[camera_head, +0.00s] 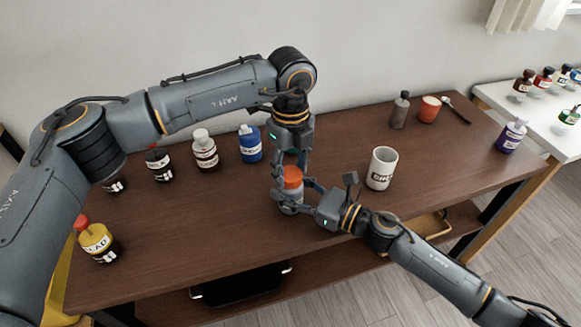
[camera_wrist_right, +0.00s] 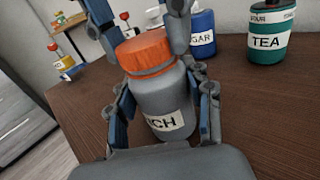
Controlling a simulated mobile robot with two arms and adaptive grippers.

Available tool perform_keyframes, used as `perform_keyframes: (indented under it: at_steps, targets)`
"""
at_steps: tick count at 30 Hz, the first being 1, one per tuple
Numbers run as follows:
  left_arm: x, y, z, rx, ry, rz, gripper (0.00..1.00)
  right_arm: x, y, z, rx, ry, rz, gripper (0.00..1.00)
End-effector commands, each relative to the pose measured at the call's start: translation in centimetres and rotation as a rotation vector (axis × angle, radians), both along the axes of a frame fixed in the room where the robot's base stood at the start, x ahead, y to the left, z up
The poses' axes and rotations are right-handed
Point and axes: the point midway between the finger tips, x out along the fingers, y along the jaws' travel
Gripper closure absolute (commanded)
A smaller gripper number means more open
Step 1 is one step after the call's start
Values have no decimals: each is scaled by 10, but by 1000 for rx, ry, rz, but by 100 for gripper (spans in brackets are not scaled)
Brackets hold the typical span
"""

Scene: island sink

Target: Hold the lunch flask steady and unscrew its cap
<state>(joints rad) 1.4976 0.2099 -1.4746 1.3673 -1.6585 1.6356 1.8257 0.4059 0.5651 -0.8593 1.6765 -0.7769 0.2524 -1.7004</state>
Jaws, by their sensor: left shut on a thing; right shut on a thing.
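The lunch flask (camera_head: 291,208) is a grey body with an orange cap (camera_head: 292,177), standing upright near the middle of the brown table. In the right wrist view the flask body (camera_wrist_right: 168,103) carries a white label, partly covered, and the orange cap (camera_wrist_right: 146,50) sits on top. My right gripper (camera_head: 297,200) is shut around the grey body from the right. My left gripper (camera_head: 291,172) reaches down from above with its fingers shut on the orange cap. Whether the cap has turned cannot be told.
A white mug (camera_head: 382,168) stands right of the flask. A blue jar (camera_head: 250,144), a white-capped bottle (camera_head: 205,150) and a dark bottle (camera_head: 159,164) stand behind left. A yellow bottle (camera_head: 97,241) is front left. A grey bottle (camera_head: 400,112) and red cup (camera_head: 429,110) stand back right.

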Motion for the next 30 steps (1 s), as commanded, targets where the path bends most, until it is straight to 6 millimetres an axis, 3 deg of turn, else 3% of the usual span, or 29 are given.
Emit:
perform_keyframes:
  at_steps: [3, 9, 30]
  targets:
    - [1, 0, 0, -1, -2, 210, 92, -1, 1, 0, 0, -1, 4, 100]
    - [1, 0, 0, 0, -2, 434, 92, -1, 1, 0, 0, -1, 4, 100]
    - [1, 0, 2, 0, -2, 431, 92, -1, 1, 0, 1, -1, 3, 100]
